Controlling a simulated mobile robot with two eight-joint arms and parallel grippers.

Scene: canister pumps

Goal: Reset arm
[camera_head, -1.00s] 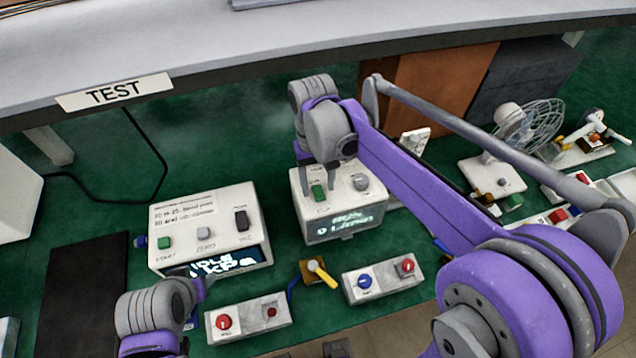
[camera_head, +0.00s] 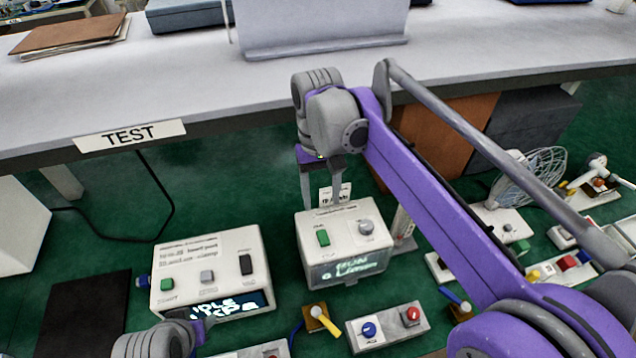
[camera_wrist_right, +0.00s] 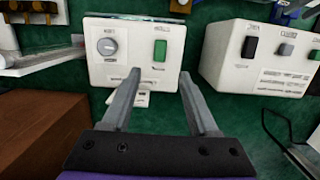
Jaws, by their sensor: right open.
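My right gripper (camera_head: 320,178) is open and empty, pointing down just behind a white control box (camera_head: 376,264) in the head view. In the right wrist view its two fingers (camera_wrist_right: 160,90) stand apart in front of the same white box (camera_wrist_right: 110,63), which has a grey knob (camera_wrist_right: 107,46) and a green switch (camera_wrist_right: 160,50). I cannot tell whether a fingertip touches the box. My left arm (camera_head: 155,342) shows only in part at the bottom left of the head view; its fingers are not clearly visible.
A second white box (camera_head: 212,252) with a lit display stands to the left. Small button boxes (camera_head: 388,328) and a yellow lever (camera_head: 327,322) are in front. A fan (camera_head: 528,185) stands at the right. The table with the TEST sign (camera_head: 130,135) spans the back.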

